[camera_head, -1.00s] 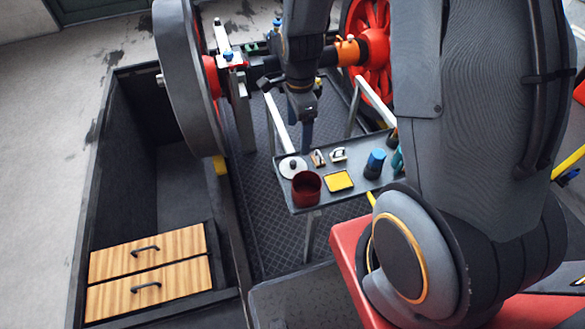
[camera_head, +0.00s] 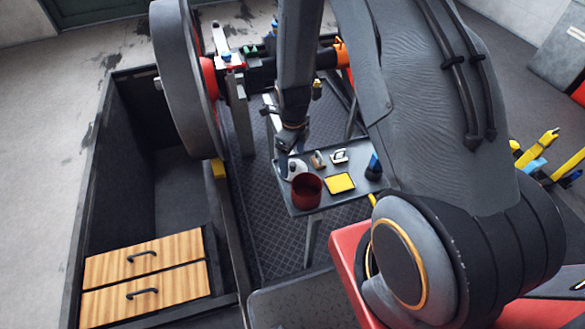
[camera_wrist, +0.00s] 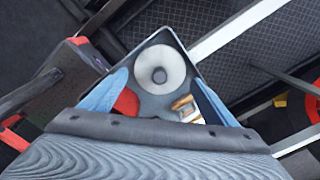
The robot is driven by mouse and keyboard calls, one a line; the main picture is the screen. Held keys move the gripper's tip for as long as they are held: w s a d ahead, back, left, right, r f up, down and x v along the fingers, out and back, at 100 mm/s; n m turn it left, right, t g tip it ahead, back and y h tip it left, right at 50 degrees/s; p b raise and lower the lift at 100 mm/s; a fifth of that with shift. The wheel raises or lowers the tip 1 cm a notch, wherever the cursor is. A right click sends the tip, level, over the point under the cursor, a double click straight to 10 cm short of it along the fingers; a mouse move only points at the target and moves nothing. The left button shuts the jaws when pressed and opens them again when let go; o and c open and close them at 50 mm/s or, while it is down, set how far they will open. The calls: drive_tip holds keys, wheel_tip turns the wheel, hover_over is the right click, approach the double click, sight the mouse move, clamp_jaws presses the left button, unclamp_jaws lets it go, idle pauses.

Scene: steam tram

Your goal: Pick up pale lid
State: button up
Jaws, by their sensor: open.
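The pale lid (camera_wrist: 160,70) is a round whitish disc with a dark grey knob at its middle. It lies on the grey tray table (camera_head: 330,192), near the tray's corner. In the head view the lid (camera_head: 293,170) is partly hidden behind my gripper. My gripper (camera_head: 287,158) is just above the lid. In the wrist view my gripper (camera_wrist: 160,88) shows two blue fingers spread apart, one on each side of the lid, with nothing held between them.
A dark red pot (camera_head: 307,191) stands close to the lid. A yellow square (camera_head: 340,183), small metal-and-wood pieces (camera_head: 318,160) and a blue cup (camera_head: 374,168) share the tray. A large grey wheel (camera_head: 183,80) stands to the left.

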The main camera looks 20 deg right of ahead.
sight(293, 164)
drive_tip(key=shift+f, duration=1.6)
drive_tip(key=c, duration=0.7)
drive_tip(key=shift+r, duration=0.15)
